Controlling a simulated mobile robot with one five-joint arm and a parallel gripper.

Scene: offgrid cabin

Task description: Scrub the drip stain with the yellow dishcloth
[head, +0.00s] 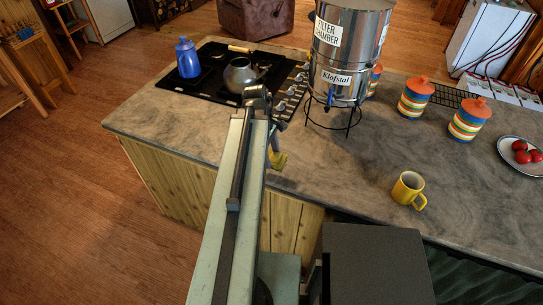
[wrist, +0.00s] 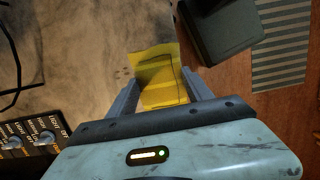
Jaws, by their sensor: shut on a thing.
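The yellow dishcloth (wrist: 158,72) is held between the two fingers of my gripper (wrist: 156,82) in the wrist view. It hangs out past the fingertips, folded, over the grey stone counter. In the head view the dishcloth (head: 278,161) shows below my gripper (head: 273,145), near the counter's front edge. Small dark spots (wrist: 121,73), which look like the drip stain, lie on the counter just left of the cloth in the wrist view. I cannot tell whether the cloth touches the counter or covers part of the stain. I cannot make out the stain in the head view.
A steel water filter (head: 348,60) on a wire stand is right of my gripper. A yellow mug (head: 407,188) stands to the right. Counter between filter and mug is clear.

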